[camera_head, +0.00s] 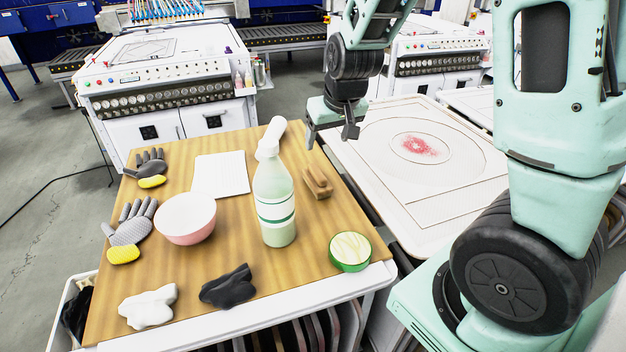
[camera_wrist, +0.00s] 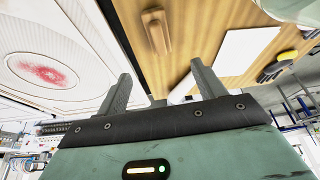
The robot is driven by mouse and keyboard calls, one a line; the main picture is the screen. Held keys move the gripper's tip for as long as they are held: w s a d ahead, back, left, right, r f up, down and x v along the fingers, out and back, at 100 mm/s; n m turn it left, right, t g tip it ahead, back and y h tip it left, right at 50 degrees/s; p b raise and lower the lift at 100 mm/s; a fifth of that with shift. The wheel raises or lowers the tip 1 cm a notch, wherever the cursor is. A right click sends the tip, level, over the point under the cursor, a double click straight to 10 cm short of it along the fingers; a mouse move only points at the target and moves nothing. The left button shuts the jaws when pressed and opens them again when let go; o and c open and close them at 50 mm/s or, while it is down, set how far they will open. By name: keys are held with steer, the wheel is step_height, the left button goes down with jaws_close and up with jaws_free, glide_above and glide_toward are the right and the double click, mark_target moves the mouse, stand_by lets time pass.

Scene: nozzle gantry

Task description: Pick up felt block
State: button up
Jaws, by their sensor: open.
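The felt block (camera_head: 317,182) appears to be the small brown wooden piece on the wooden table top, right of the spray bottle. It also shows in the wrist view (camera_wrist: 157,32), near the top middle, blurred. My gripper (camera_head: 331,139) is in the air above the table's right edge, beyond the block in the head view. Its two fingers are apart and nothing is between them. In the wrist view the block lies past the fingertips (camera_wrist: 160,72), not touching them. The block's underside is hidden.
A white bottle (camera_head: 274,205) stands close left of the block. A green round tin (camera_head: 350,252), pink bowl (camera_head: 187,218), white paper (camera_head: 220,175), gloves (camera_head: 130,228) and dark cloth (camera_head: 227,287) lie around. A white machine bed (camera_head: 460,205) with a red patch adjoins at right.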

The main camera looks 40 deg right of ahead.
mark_target(317, 171)
steer(key=x, duration=1.2)
steer(key=shift+w+d+p, duration=0.1)
steer(key=shift+p, duration=0.2)
steer(key=shift+p+x, duration=0.85)
steer(key=shift+x, duration=1.9)
steer(key=shift+w, duration=0.1)
steer(key=shift+r, duration=0.1)
steer(key=c, duration=1.1)
